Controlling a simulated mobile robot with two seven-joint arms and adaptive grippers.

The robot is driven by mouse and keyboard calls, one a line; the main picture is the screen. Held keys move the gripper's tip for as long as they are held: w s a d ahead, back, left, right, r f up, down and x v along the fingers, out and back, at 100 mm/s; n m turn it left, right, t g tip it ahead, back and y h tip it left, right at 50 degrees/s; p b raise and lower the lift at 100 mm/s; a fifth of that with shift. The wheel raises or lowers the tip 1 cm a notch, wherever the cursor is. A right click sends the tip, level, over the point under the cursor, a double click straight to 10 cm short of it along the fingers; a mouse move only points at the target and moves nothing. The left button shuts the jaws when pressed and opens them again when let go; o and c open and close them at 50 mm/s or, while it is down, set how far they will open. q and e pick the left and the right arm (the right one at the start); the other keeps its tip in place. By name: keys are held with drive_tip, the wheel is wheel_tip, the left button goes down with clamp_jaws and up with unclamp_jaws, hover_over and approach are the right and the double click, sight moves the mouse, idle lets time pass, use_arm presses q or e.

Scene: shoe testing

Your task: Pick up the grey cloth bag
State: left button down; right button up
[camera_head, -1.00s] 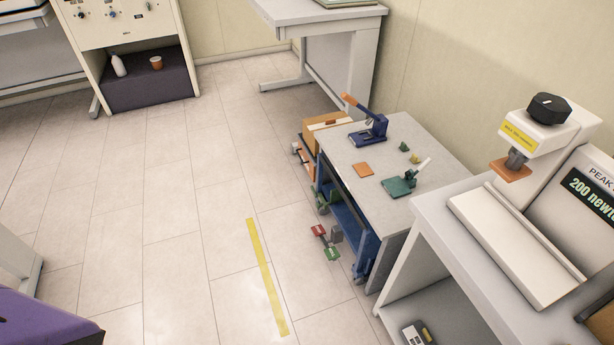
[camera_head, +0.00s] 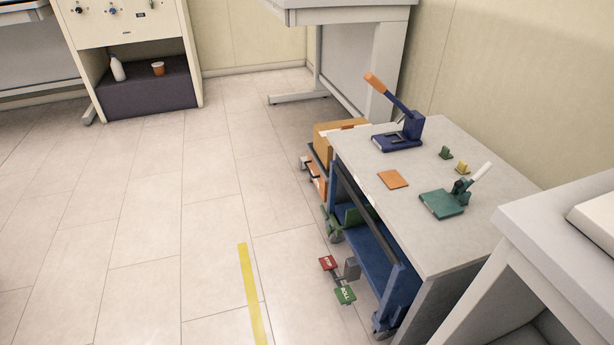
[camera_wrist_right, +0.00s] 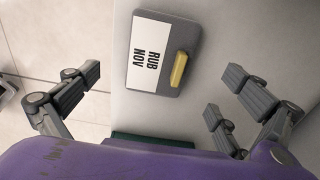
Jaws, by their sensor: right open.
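I see no grey cloth bag that I can make out in either current view. My right gripper (camera_wrist_right: 160,85) is open and empty in the right wrist view, with its fingers spread to both sides. Between and beyond its fingers is a flat grey piece (camera_wrist_right: 186,36) with a white label reading "RUB NOV" and a yellow bar; I cannot tell its material. It is apart from the fingers. My left gripper is not in view.
A grey-topped table (camera_head: 400,205) holds a blue press (camera_head: 399,141), a green tool (camera_head: 442,203) and an orange square (camera_head: 392,179). Red and green pedals (camera_head: 337,279) stand on the floor beside it. Floor left of the yellow line (camera_head: 250,295) is clear.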

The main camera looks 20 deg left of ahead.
drive_tip(key=f+b, duration=0.1)
drive_tip(key=f, duration=0.2)
drive_tip(key=f+b, duration=0.2)
drive_tip(key=f, duration=0.1)
drive_tip(key=shift+s+f+b, duration=0.2)
drive_tip(key=shift+f+b, duration=0.1)
drive_tip(key=shift+f, duration=0.25)
drive_tip(key=shift+r, duration=0.15)
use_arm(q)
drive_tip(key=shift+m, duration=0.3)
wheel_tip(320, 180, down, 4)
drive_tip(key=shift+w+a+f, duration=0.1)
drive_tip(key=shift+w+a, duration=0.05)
use_arm(e)
drive_tip(key=c, duration=1.3)
